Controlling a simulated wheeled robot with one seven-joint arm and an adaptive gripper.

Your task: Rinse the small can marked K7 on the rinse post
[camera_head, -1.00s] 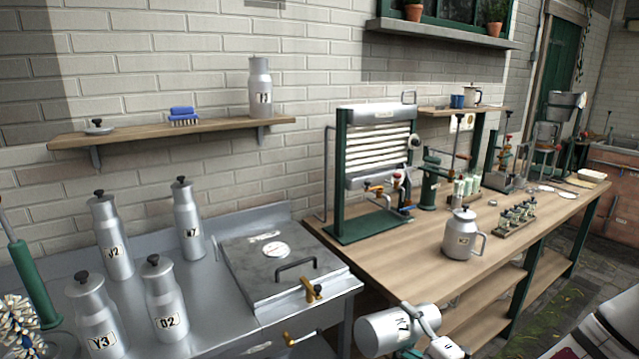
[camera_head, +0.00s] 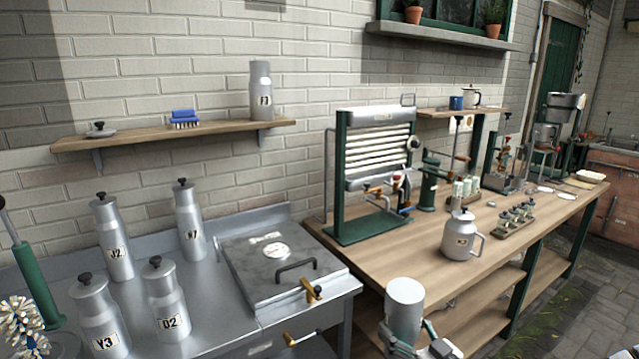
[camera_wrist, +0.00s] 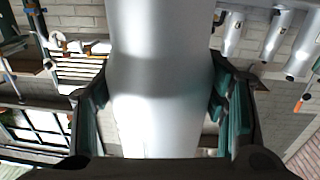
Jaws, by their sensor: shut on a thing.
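My gripper (camera_head: 412,345) is shut on a metal can (camera_head: 404,305) in front of the wooden bench. The can's wide, flat, pale end faces up, so it looks upside down; its mark is turned out of sight. In the wrist view the fingers (camera_wrist: 158,110) close on both sides of the smooth can body (camera_wrist: 160,70). No part is clearly marked as the rinse post. A green post (camera_head: 36,285) stands at the left edge, with a bristled brush (camera_head: 20,325) beside it. A lidded can (camera_head: 190,225) on the steel counter has a mark ending in 7, first letter unclear.
The bench holds a green-framed rack (camera_head: 378,160) and a jug (camera_head: 461,240). A wall shelf (camera_head: 220,132) holds another can (camera_head: 262,95).

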